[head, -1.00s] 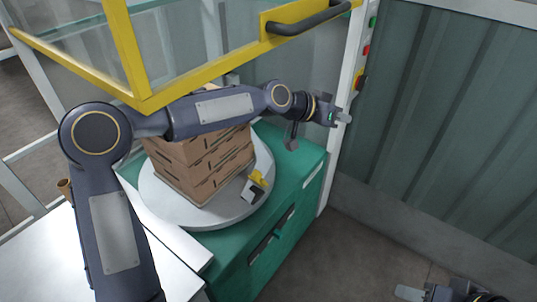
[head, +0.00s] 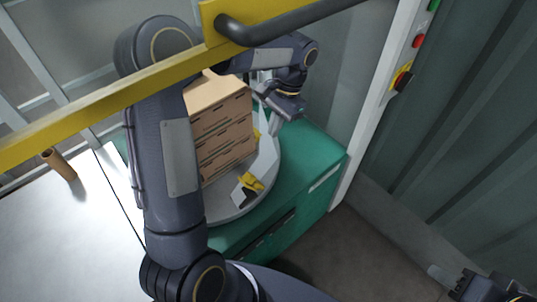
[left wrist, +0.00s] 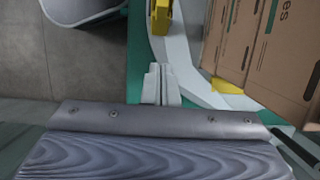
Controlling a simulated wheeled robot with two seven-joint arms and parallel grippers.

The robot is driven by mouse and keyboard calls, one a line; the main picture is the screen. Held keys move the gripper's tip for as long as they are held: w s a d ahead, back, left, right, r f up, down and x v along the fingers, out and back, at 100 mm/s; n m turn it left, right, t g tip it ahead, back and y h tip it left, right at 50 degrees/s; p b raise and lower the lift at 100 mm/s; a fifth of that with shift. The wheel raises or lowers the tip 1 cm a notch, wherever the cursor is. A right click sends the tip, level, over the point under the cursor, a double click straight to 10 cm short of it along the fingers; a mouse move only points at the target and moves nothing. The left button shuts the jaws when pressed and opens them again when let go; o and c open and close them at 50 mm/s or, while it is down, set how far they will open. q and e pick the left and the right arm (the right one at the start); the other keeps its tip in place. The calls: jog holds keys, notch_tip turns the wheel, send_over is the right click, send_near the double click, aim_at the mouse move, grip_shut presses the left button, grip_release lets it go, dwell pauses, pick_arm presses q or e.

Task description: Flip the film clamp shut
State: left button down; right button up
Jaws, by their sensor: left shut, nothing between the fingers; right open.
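The film clamp (head: 252,182), yellow with a grey and dark base, sits near the front rim of the round turntable (head: 228,217). Its yellow part looks raised, but its exact angle is unclear. In the left wrist view the yellow part (left wrist: 160,14) shows at the top edge, ahead of the fingers. My left gripper (head: 287,114) is over the turntable's back right side, beyond the clamp and apart from it. Its fingers (left wrist: 160,84) are shut and empty. My right gripper (head: 446,281) is open at the lower right, far from the clamp.
Stacked cartons (head: 222,130) stand on the turntable beside the clamp, with a yellow piece (left wrist: 228,87) at their bottom edge. The green machine base (head: 318,165) lies beneath. A post with buttons (head: 417,41) stands right.

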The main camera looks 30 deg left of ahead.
pick_arm(q)
jog(key=shift+s, duration=0.15)
jog(key=b, duration=0.1)
send_near(250, 184)
jog(key=w+f, duration=0.3)
jog(key=w, duration=0.1)
jog(key=s+f, duration=0.1)
jog(key=s, duration=0.2)
jog(key=shift+a+f, duration=0.4)
jog(key=shift+b, duration=0.3)
